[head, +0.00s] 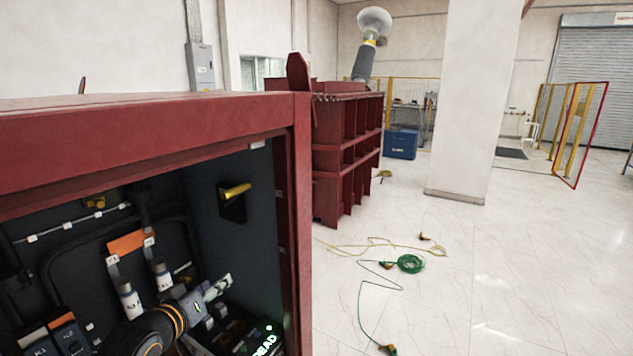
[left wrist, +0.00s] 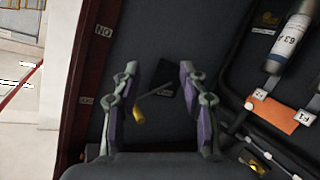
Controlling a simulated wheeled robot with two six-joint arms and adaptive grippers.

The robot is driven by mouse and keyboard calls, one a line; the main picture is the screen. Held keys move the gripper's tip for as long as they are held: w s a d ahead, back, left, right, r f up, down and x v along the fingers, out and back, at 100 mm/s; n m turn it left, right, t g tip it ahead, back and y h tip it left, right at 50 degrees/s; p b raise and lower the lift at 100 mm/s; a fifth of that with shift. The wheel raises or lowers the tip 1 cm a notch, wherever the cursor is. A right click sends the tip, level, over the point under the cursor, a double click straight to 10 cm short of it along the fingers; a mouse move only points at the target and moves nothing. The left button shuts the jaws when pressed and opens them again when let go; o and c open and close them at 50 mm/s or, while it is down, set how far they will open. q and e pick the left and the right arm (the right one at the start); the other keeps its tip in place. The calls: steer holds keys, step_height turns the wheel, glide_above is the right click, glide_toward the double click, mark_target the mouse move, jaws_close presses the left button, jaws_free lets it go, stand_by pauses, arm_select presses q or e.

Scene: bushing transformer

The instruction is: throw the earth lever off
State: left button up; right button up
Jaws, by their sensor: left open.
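The earth lever (head: 236,190) has a yellow grip and sits on a black plate (head: 232,207) on the right inner wall of the red cabinet. In the left wrist view, the lever's yellow tip (left wrist: 138,114) and grey rod show between my two fingers, beyond them. My left gripper (head: 218,287) is inside the cabinet, below the lever and apart from it in the head view. Its fingers are spread with nothing between them, as the left wrist view (left wrist: 158,72) also shows. My right gripper is not in view.
The red cabinet frame (head: 302,200) bounds the opening on the right and above. Inside are fuse-like cylinders (head: 130,300), an orange label (head: 131,242) and cables. A lit "DEAD" device (head: 264,345) is low at the right. Green and yellow leads (head: 410,264) lie on the floor outside.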

arm_select(q)
steer(key=s+a+f+m+g+y, duration=0.15)
steer(key=s+f+g, duration=0.35)
steer(key=s+f, duration=0.8)
steer(key=s+f+m+g+y, duration=0.25)
steer(key=s+f+g, duration=0.35)
steer(key=s+f, duration=0.65)
step_height(320, 180, down, 23)
steer(key=s+a, duration=0.2)
steer(key=s+a+f+g+b, duration=0.1)
steer(key=s+f+g, duration=0.1)
steer(key=s+f, duration=1.7)
steer(key=shift+s+a+n+h, duration=0.15)
steer(key=shift+s+n+h, duration=0.15)
steer(key=shift+s, duration=0.25)
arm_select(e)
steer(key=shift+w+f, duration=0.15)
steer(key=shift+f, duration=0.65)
arm_select(q)
steer(key=shift+f, duration=0.1)
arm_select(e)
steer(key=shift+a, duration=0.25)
